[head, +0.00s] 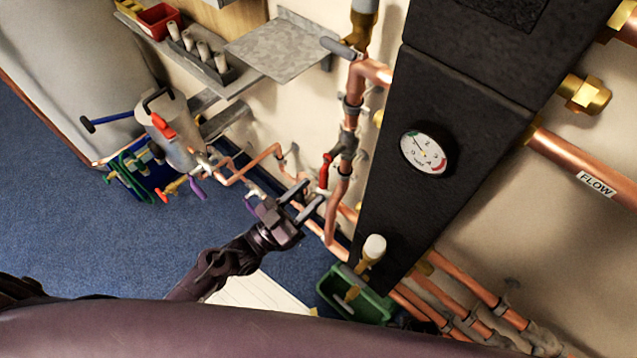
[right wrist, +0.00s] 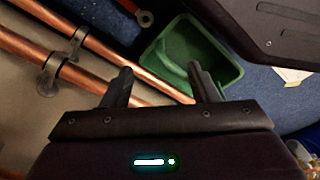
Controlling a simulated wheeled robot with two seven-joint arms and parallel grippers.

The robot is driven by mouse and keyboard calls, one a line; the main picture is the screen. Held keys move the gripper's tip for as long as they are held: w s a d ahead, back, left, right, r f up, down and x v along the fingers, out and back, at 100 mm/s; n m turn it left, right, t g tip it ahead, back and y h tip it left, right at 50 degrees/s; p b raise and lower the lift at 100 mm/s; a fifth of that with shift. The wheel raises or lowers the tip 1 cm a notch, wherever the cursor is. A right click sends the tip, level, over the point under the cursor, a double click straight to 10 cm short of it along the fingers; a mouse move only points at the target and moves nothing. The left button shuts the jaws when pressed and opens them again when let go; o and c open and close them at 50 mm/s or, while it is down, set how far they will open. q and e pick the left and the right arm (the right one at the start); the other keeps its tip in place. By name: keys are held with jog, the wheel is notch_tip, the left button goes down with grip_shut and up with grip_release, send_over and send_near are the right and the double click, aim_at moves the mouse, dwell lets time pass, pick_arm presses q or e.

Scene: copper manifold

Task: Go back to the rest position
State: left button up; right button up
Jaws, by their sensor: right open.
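My left gripper (head: 312,192) reaches up from the lower left in the head view. Its two fingers are apart with nothing seen between them. They point toward the vertical copper pipe with the red valve handle (head: 325,170); I cannot tell whether they touch the pipe. My right gripper (right wrist: 162,80) shows in the right wrist view, fingers wide apart and empty. Beyond its fingers lie a green bin (right wrist: 226,70) and copper pipes (right wrist: 85,45). My right gripper is not seen in the head view.
A black panel with a round gauge (head: 428,153) stands right of the left gripper. A FLOW-labelled copper pipe (head: 570,165) runs on the right. A green bin (head: 345,300) sits on the floor below. A grey shelf (head: 280,45) juts from the wall. Blue floor (head: 70,200) is open at left.

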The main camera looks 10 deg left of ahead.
pick_arm(q)
jog(key=shift+s+a+f, duration=0.1)
jog(key=shift+s+a, duration=0.05)
jog(key=shift+s, duration=0.05)
pick_arm(e)
jog(key=shift+r, duration=0.1)
pick_arm(q)
jog(key=shift+f, duration=0.1)
pick_arm(e)
jog(key=shift+d, duration=0.1)
